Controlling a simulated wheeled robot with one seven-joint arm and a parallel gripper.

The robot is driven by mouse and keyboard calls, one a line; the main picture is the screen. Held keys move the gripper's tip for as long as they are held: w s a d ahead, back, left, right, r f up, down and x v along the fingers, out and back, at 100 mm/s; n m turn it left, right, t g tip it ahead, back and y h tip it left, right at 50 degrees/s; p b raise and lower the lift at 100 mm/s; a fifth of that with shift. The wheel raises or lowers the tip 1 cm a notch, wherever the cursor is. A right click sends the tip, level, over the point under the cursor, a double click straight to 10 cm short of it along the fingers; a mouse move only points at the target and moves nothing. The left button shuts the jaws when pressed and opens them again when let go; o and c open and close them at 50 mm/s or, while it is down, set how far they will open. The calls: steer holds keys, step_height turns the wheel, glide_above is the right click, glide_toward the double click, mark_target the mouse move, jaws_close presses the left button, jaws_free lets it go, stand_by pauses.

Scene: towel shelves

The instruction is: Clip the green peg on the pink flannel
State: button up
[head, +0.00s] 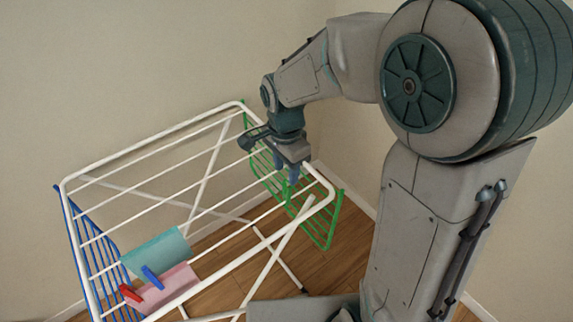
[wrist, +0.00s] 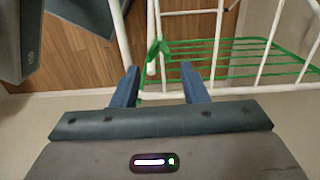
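The pink flannel (head: 170,287) hangs over the rails at the near left end of a white drying rack (head: 150,152). A blue peg (head: 152,277) sits at its upper edge, by the teal flannel. A red peg (head: 130,293) sits at its left side. My gripper (head: 292,180) is over the right end of the rack, far from the flannel. In the wrist view its fingers (wrist: 160,87) are apart with nothing held between them. A small green piece (wrist: 157,50) shows beyond the fingertips at a white bar; I cannot tell whether it is the green peg or part of the green rack.
A teal flannel (head: 156,255) hangs beside the pink one. A blue wire shelf (head: 82,250) is on the rack's left end and a green wire shelf (head: 322,228) on its right. Walls stand behind. The rails between gripper and flannels are bare.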

mark_target(286, 195)
steer(key=shift+f+b, duration=2.55)
steer(key=shift+f, duration=1)
steer(key=c, duration=0.8)
steer(key=shift+c, duration=0.2)
steer(key=shift+r, duration=0.15)
step_height(286, 195, up, 7)
steer(key=p, duration=0.5)
